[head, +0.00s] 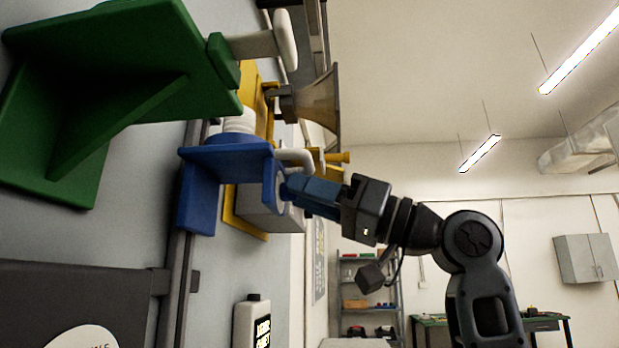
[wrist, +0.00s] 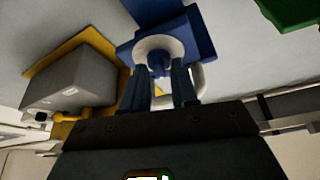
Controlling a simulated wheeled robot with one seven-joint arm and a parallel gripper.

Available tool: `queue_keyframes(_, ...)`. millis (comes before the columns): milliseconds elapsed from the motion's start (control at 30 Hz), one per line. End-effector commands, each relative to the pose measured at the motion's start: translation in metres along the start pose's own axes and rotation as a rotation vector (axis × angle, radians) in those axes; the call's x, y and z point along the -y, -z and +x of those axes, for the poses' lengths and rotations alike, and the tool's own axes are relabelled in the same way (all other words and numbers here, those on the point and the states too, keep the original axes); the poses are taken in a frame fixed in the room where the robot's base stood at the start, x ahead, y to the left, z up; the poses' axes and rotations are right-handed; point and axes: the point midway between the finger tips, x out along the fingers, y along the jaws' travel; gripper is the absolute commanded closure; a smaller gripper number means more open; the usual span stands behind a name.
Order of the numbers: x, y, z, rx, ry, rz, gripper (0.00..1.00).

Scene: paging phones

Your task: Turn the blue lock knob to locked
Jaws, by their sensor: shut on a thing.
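The blue lock bracket (head: 225,160) is fixed on the grey wall panel, left of centre in the head view. In the wrist view the blue bracket (wrist: 198,35) carries a pale round dial, with the small blue knob (wrist: 158,62) at its middle. My gripper (head: 287,189) reaches it from the right in the head view, its blue fingertips against the dial face. In the wrist view my gripper (wrist: 160,82) has one finger on each side of the knob and is shut on it. The fingers partly cover the dial, and I cannot read any lock marking.
A green bracket (head: 130,60) with a pale handle stands left of the blue one. A yellow plate with a grey box (wrist: 75,80) and a horn (head: 318,103) is close by. A white bottle (head: 251,322) is below.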

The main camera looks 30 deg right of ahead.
Motion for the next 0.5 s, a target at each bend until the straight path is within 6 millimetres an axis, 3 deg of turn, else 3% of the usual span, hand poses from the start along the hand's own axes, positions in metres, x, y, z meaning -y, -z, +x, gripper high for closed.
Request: queue_keyframes(500, 0.0033, 0.0060, 0.0018, -0.003, -0.155, 0.372, 1.00)
